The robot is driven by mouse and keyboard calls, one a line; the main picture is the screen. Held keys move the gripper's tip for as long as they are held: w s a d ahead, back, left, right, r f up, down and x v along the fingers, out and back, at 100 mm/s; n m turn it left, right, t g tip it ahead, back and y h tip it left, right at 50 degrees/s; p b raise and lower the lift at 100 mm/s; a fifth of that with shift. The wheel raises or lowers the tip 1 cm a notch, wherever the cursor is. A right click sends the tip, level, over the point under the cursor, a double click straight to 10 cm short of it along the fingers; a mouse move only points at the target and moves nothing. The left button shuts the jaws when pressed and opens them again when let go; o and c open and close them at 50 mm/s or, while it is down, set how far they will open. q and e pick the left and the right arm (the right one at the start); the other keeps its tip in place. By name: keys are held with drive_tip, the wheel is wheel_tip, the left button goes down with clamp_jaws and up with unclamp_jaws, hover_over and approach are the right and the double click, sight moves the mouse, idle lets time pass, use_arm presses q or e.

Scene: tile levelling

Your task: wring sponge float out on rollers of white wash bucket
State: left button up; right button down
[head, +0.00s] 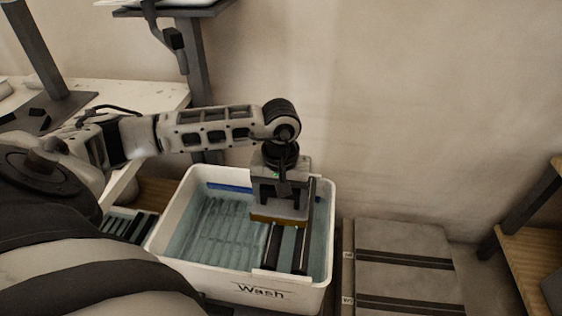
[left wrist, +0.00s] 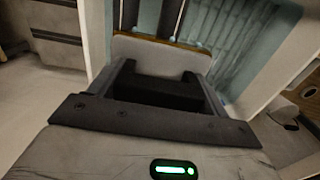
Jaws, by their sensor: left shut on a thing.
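The white wash bucket (head: 164,244), marked "Wash", stands on the floor below my left arm, with bluish water and a ribbed floor inside. Two dark rollers (head: 287,248) run along its right part. My left gripper (head: 281,200) points down over the bucket, shut on the sponge float (head: 279,219). The float has a grey back and a yellowish-brown sponge edge, and it sits at the far part of the rollers. I cannot tell whether it presses on them. The left wrist view shows the float's pale plate (left wrist: 160,52) beyond the fingers. My right gripper is not in view.
A pale bench (head: 150,97) stands at the left, and a wooden shelf (head: 540,235) at the far right. The wall is close behind.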

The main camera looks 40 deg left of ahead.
sight(306, 208)
use_arm(q)
drive_tip(key=shift+w+d+b, duration=0.25)
drive_tip(key=shift+w+d, duration=0.25)
drive_tip(key=shift+d, duration=0.3)
drive_tip(key=shift+w+d+b, duration=0.3)
drive_tip(key=shift+w+d, duration=0.2)
drive_tip(key=shift+d, duration=0.3)
drive_tip(key=shift+w+d+b, duration=0.25)
drive_tip(key=shift+w+d, duration=0.25)
drive_tip(key=shift+d, duration=0.3)
drive_tip(key=shift+s+a+f+b, duration=0.15)
drive_tip(key=shift+s+a, duration=0.2)
drive_tip(key=shift+a, duration=0.2)
drive_tip(key=shift+s+a+b, duration=0.15)
drive_tip(key=shift+s+a, duration=0.2)
drive_tip(key=shift+a, duration=0.2)
drive_tip(key=shift+s+a+b, duration=0.15)
drive_tip(key=shift+s+a, duration=0.35)
drive_tip(key=shift+a, duration=0.25)
drive_tip(key=shift+s+a+b, duration=0.15)
drive_tip(key=shift+s+a, duration=0.3)
drive_tip(key=shift+a, duration=0.25)
drive_tip(key=shift+w+d, duration=0.55)
drive_tip(key=shift+d, duration=0.45)
drive_tip(key=shift+w+d+b, duration=0.35)
drive_tip(key=shift+w+d, duration=0.2)
drive_tip(key=shift+d, duration=0.25)
drive_tip(key=shift+w+d+b, duration=0.3)
drive_tip(key=shift+w+d, duration=0.2)
drive_tip(key=shift+d, duration=0.3)
